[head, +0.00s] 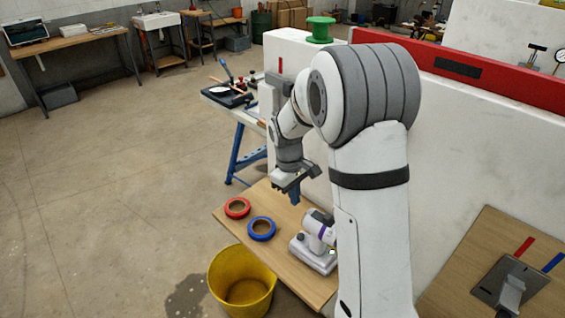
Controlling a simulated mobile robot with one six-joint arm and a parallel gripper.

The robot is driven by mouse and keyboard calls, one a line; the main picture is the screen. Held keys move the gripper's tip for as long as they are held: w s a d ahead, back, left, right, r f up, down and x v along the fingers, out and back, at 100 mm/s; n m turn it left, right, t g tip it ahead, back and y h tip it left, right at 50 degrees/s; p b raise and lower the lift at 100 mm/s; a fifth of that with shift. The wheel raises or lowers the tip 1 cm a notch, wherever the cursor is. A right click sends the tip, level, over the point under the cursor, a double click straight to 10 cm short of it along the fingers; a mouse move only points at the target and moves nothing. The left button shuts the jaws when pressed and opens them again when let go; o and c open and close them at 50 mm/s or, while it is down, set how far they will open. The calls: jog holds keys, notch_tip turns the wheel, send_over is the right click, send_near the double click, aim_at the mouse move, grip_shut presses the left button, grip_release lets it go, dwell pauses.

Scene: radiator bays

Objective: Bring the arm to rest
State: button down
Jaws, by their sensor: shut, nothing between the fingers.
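My gripper (295,192) hangs from my bent white and grey arm, pointing down above a small wooden shelf (285,200). Its fingers are shut and nothing is held. It is close to the white partition on its right. Below it on the shelf are a red tape ring (237,208), a blue tape ring (261,229) and a white device with a purple band (316,243). The gripper appears above and apart from them. My upper arm hides part of the partition and the shelf's right end.
A yellow bucket (241,282) stands on the floor by the shelf. A blue-legged trestle (240,145) with tools is behind. A green spool (320,30) and red bar (470,70) top the white partition (480,150). Floor at left is clear.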

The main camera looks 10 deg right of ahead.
jog(key=s+r+m+t, duration=0.1)
jog(key=s+r, duration=0.3)
jog(key=s, duration=0.4)
jog(key=s+d+r+m+t, duration=0.1)
jog(key=s+r+m+t, duration=0.1)
jog(key=s+r, duration=0.3)
jog(key=s+r+m+t+y, duration=0.1)
jog(key=s+r+m, duration=0.3)
jog(key=s, duration=0.6)
jog(key=shift+s+d+r, duration=0.3)
jog(key=shift+s+r, duration=0.05)
jog(key=shift+r, duration=0.25)
